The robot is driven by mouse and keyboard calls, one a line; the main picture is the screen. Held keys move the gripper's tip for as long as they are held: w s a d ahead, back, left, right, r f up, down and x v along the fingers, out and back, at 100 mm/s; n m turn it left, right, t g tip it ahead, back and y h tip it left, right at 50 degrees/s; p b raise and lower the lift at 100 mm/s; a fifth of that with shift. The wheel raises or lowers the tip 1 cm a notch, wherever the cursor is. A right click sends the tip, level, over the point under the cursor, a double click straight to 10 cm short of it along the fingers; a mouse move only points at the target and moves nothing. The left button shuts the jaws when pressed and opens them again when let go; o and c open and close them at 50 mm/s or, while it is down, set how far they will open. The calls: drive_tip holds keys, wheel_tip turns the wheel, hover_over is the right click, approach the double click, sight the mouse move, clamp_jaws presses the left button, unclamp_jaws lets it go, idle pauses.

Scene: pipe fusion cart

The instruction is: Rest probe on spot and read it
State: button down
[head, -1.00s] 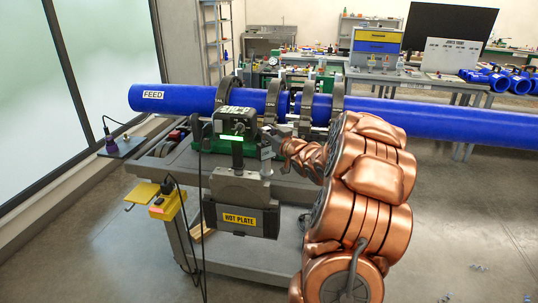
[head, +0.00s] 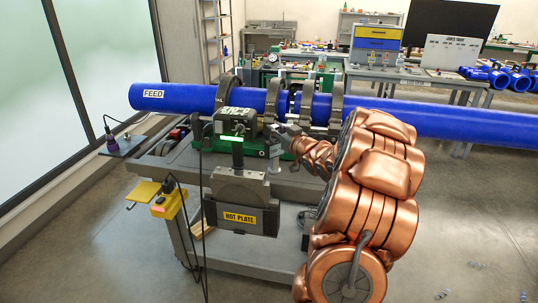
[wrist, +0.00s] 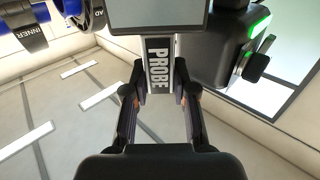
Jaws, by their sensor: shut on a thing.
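The probe (wrist: 157,62), a grey bar lettered PROBE with a dark rectangular head at its top end, is held upright in the wrist view. My gripper (wrist: 160,92) is shut on its lower part, one finger on each side. In the head view my arm reaches in from the right and the wrist is just right of the hot plate's control head (head: 236,124), which has a lit green strip. The hot plate (head: 238,205) hangs below that head, dark grey with a yellow label. I cannot make out the probe or a marked spot in the head view.
The blue pipe (head: 190,98) marked FEED runs through clamp rings (head: 272,100) on the cart (head: 290,185) behind the hot plate. A yellow box (head: 168,204) with cables hangs at the cart's left. A dark housing (wrist: 225,50) with a green light stands close right of the probe.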

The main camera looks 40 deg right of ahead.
drive_tip(key=s+d+r+p, duration=0.1)
drive_tip(key=s+d+p, duration=0.3)
drive_tip(key=s, duration=0.1)
drive_tip(key=shift+s+r, duration=0.3)
drive_tip(key=shift+s, duration=0.1)
idle(0.5)
idle(1.4)
